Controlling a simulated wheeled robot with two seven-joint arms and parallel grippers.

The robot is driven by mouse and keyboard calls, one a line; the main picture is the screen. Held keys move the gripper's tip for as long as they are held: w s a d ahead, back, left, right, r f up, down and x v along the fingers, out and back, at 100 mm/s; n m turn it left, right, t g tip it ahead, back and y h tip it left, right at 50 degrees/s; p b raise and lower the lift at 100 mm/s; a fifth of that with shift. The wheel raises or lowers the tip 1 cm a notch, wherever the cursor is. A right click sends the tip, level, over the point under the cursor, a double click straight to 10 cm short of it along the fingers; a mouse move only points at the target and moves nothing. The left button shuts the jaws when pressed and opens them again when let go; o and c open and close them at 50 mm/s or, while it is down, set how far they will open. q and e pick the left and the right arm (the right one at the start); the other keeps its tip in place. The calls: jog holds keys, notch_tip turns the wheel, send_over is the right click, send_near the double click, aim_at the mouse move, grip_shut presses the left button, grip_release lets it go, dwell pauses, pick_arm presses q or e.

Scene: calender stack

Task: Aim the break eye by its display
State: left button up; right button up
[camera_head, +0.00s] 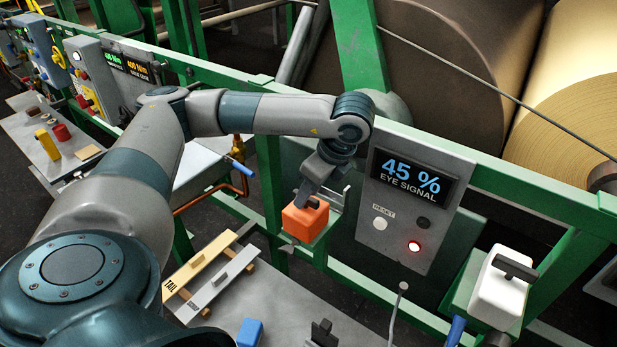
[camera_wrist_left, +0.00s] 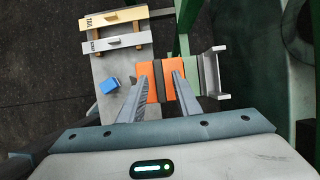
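The break eye appears to be the orange block (camera_head: 304,222) with a dark grip on top, seated at the green rail below my left arm. It also shows in the left wrist view (camera_wrist_left: 150,69). My left gripper (camera_head: 308,195) is right over it; in the left wrist view its fingers (camera_wrist_left: 160,77) stand apart on either side of the dark grip, with orange visible between. The display (camera_head: 410,178) on the grey panel reads "45 % EYE SIGNAL". A red lamp (camera_head: 414,246) glows below it, and a pale RESET button (camera_head: 380,224) sits at left. My right gripper is not in view.
A white block with a black handle (camera_head: 499,286) sits on a green bracket at right. A grey table (camera_head: 290,295) holds yellow and grey bars (camera_head: 200,264), a blue block (camera_head: 249,332) and a black piece (camera_head: 323,333). Green rails and large rolls stand behind.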

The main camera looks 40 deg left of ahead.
pick_arm(q)
jog(key=shift+d+r, duration=0.1)
jog(key=shift+r, duration=0.1)
jog(key=shift+v, duration=1.6)
jog(key=b+v, duration=0.3)
jog(key=v, duration=1)
jog(key=shift+r, duration=0.4)
jog(key=shift+f, duration=0.1)
